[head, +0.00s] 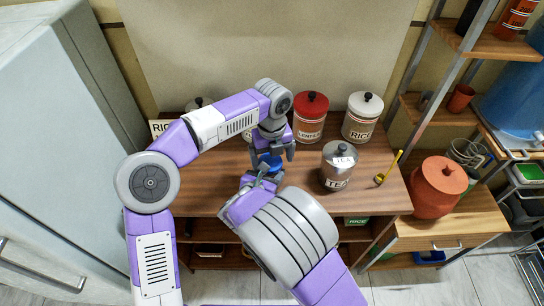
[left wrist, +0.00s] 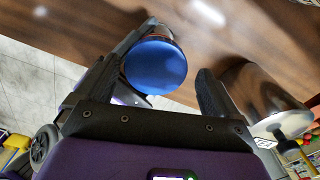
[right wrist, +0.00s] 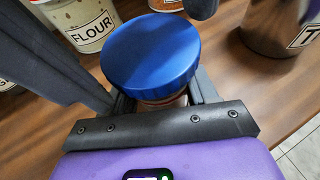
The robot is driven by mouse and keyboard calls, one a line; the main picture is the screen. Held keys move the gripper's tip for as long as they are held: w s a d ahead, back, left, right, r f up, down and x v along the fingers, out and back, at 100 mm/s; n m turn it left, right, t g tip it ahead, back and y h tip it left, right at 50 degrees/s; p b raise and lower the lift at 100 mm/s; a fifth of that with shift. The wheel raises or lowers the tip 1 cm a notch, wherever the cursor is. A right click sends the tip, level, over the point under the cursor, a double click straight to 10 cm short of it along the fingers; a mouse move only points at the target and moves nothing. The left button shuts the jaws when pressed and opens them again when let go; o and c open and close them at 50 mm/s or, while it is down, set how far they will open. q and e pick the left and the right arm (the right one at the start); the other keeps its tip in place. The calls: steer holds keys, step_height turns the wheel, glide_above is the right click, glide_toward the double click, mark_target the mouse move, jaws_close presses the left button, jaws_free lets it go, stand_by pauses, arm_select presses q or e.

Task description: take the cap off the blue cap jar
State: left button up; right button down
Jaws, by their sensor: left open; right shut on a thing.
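The blue cap jar stands on the wooden counter. Its round blue cap (head: 268,161) is on top and shows large in the right wrist view (right wrist: 150,50) and in the left wrist view (left wrist: 157,67). A short part of the jar's body (right wrist: 163,101) shows under the cap. My right gripper (head: 265,176) is shut on the jar, low, below the cap. My left gripper (head: 273,153) is open above the jar, with dark fingers on either side of the cap. I cannot tell whether a finger touches the cap.
A steel tea canister (head: 339,167) stands close on the right, with a yellow scoop (head: 388,170) beyond it. The lentils canister (head: 311,118) and the rice canister (head: 362,118) stand at the back. A flour canister (right wrist: 80,22) is near the jar. The counter's front right is bare.

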arm_select(q)
step_height(320, 180, up, 4)
steer(key=shift+a+r, duration=0.1)
steer(key=shift+r, duration=0.1)
arm_select(e)
steer(key=shift+d, duration=0.15)
arm_select(q)
steer(key=shift+r+m, duration=0.4)
steer(key=shift+r, duration=0.05)
steer(key=shift+c, duration=0.4)
step_height(320, 180, up, 2)
steer(key=shift+r+m, duration=0.1)
steer(key=shift+m, duration=1.1)
steer(key=shift+f, duration=3.8)
steer(key=c, duration=1.1)
steer(key=shift+n, duration=1.6)
steer(key=o, duration=1.1)
